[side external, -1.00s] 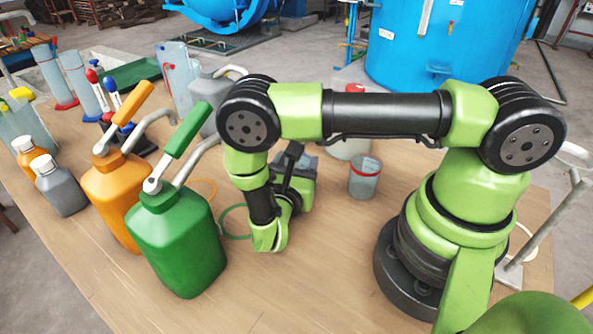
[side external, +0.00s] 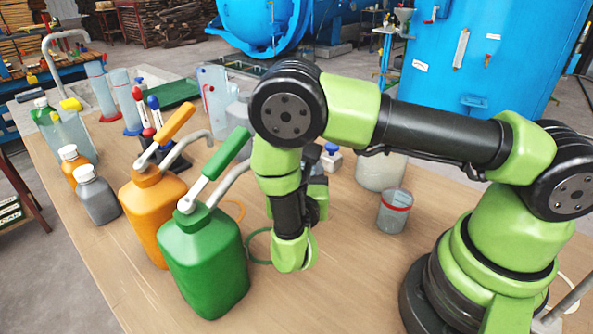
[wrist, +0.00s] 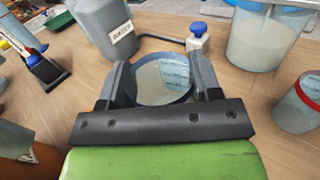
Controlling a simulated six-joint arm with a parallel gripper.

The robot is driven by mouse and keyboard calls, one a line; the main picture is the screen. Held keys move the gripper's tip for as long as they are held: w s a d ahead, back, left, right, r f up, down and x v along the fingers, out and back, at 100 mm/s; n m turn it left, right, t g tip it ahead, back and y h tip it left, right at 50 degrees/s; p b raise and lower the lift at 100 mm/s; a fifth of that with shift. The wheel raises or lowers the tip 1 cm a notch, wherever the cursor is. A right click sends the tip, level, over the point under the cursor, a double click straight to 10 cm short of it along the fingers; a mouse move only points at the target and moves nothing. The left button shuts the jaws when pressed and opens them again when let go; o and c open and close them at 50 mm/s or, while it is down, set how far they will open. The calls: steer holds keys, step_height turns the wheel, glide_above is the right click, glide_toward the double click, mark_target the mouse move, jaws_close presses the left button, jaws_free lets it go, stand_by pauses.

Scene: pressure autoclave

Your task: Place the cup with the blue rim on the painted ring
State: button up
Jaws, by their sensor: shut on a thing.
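In the wrist view, my gripper (wrist: 162,78) has its two dark fingers on either side of a clear cup with a blue rim (wrist: 164,92) and is shut on it. The cup's lower part is hidden in that view. In the side view my wrist hides the cup and the fingertips. A green painted ring (side external: 251,249) lies on the table just left of my wrist, partly hidden by it. Part of an orange ring (side external: 241,208) shows farther back, behind the green jug. I cannot tell the cup's height above the table.
A red-rimmed cup (side external: 394,213) stands right of my wrist, near a larger pale container (side external: 380,172). A blue-capped bottle (side external: 331,158) stands behind. A green jug (side external: 204,262) and an orange jug (side external: 152,215) with long handles stand close on the left. The front table area is bare.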

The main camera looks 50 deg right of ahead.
steer(key=shift+w+a+f+n+t+y, duration=0.3)
steer(key=shift+w+f+n+t+y, duration=0.1)
steer(key=shift+f, duration=0.1)
steer(key=shift+w+a+f+n+t+y, duration=0.3)
steer(key=shift+w+f+t+y, duration=0.1)
steer(key=shift+f, duration=0.1)
steer(key=f+x, duration=0.1)
steer(key=x, duration=0.4)
steer(key=f+x, duration=0.1)
steer(key=x, duration=0.5)
steer(key=f+x, duration=0.1)
steer(key=x, duration=0.5)
steer(key=shift+w+a, duration=0.1)
steer(key=shift+a, duration=0.05)
steer(key=shift+f, duration=0.35)
steer(key=o, duration=0.9)
steer(key=shift+f, duration=0.15)
